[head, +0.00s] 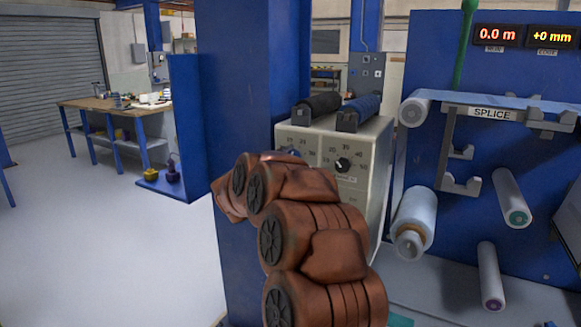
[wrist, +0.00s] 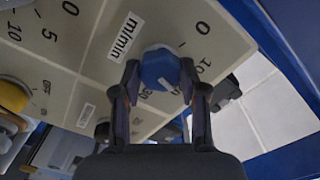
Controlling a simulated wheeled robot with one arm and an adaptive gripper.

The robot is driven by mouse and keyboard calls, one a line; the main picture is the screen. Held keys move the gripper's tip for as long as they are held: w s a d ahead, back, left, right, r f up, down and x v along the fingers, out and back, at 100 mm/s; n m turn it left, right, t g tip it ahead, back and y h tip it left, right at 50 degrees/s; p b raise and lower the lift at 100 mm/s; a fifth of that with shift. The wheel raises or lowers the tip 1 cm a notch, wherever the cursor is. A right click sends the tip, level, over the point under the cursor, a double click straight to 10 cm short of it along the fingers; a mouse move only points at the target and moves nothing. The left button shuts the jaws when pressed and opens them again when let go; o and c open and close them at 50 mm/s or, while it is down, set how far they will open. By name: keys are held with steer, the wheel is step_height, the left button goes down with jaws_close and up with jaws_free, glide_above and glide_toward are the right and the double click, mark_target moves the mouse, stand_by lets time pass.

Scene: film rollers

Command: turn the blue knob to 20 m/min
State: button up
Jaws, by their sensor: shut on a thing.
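The blue knob (wrist: 158,68) sits on a pale control panel beside the printed "m/min" label (wrist: 126,36) in the wrist view. My gripper (wrist: 160,72) is shut on the knob, with one dark finger on each side of it. Dial numbers 0 and 10 show to the knob's right; part of a 30 shows below it. A small pale mark shows on the knob, but I cannot tell exactly which number it points to. In the head view my copper-coloured arm reaches to the control box (head: 372,190) and hides most of the blue knob and my fingers.
A black knob (head: 343,165) is on the same box, right of my arm. Black and blue rollers (head: 360,107) lie on top of the box. A blue column (head: 235,80) stands close on the left. A yellow knob (wrist: 12,97) shows in the wrist view.

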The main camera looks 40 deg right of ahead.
steer(key=shift+s+m+b, duration=0.1)
steer(key=shift+m+b, duration=0.65)
steer(key=shift+m, duration=0.25)
steer(key=o, duration=1.1)
steer(key=shift+o, duration=0.2)
steer(key=v, duration=1.2)
